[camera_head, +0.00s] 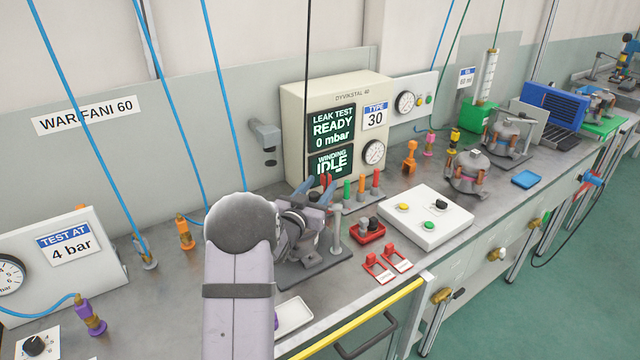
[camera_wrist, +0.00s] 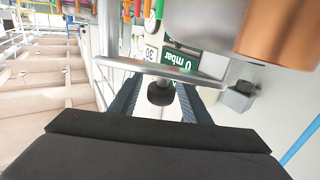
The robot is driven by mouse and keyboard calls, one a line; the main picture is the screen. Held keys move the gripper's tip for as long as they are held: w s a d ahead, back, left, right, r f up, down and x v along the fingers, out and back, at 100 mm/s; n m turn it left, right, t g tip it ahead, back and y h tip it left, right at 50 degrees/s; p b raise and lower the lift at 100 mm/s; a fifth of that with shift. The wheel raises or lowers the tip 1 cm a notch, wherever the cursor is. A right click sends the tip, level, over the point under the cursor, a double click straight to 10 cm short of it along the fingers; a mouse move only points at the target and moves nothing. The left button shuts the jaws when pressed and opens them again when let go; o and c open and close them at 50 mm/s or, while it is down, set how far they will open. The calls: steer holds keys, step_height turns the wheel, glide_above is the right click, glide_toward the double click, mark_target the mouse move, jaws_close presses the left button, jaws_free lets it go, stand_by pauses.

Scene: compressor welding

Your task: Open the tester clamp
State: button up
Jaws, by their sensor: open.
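The tester clamp's pale metal bar (camera_wrist: 150,68) crosses the wrist view, with a short rod and round black foot (camera_wrist: 160,93) below it. My gripper (camera_wrist: 158,108) is open, its two dark fingers on either side of the black foot with gaps visible. I cannot tell if a finger touches the bar. In the head view my gripper (camera_head: 315,188) is at the test stand (camera_head: 312,268), in front of the leak tester (camera_head: 292,112). A grey post (camera_head: 336,232) stands at the stand's right edge. My arm hides much of the stand and clamp.
The tester screen (camera_head: 330,122) reads READY, 0 mbar and IDLE. A copper part (camera_wrist: 281,35) is close at upper right in the wrist view. A grey wall bracket (camera_head: 264,135), coloured pegs (camera_head: 361,185) and a white button box (camera_head: 428,216) are nearby.

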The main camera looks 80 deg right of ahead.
steer(key=shift+d, duration=0.2)
jaws_close()
